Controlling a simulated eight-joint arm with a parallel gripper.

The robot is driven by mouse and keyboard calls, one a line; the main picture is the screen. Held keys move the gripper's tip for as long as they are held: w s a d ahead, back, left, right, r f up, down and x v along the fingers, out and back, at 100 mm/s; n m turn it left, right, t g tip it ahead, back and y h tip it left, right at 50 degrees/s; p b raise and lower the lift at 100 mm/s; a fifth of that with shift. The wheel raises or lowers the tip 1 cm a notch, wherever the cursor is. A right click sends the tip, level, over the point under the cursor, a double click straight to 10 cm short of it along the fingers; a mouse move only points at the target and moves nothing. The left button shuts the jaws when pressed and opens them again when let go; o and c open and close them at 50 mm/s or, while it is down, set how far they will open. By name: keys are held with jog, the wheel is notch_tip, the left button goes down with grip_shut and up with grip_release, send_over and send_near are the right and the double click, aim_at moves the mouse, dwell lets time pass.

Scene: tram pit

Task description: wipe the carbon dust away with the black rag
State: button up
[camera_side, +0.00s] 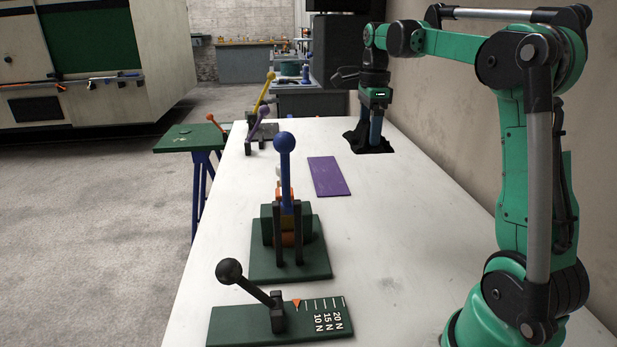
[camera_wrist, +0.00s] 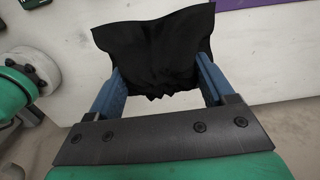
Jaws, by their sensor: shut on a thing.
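The black rag (camera_side: 371,145) is at the far right part of the white table, below my gripper (camera_side: 376,133). In the wrist view the rag (camera_wrist: 155,50) is bunched between the two blue fingers of my gripper (camera_wrist: 160,88), and its upper part spreads out beyond them. My gripper points down and is shut on the rag, which touches or nearly touches the tabletop. A faint grey smudge (camera_side: 388,283) shows on the white table near the front right; I cannot tell whether it is carbon dust.
A purple plate (camera_side: 328,176) lies left of the rag. A blue-knobbed lever stand (camera_side: 290,255) and a black-knobbed lever with a force scale (camera_side: 280,325) stand nearer. Yellow and purple levers (camera_side: 262,112) stand at the far left. The table's (camera_side: 400,220) right side is clear.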

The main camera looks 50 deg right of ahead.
jog(key=s+a+f, duration=1.2)
jog(key=f, duration=0.1)
jog(key=shift+s+a, duration=0.3)
jog(key=shift+f, duration=2.35)
jog(key=o, duration=0.3)
jog(key=c, duration=0.4)
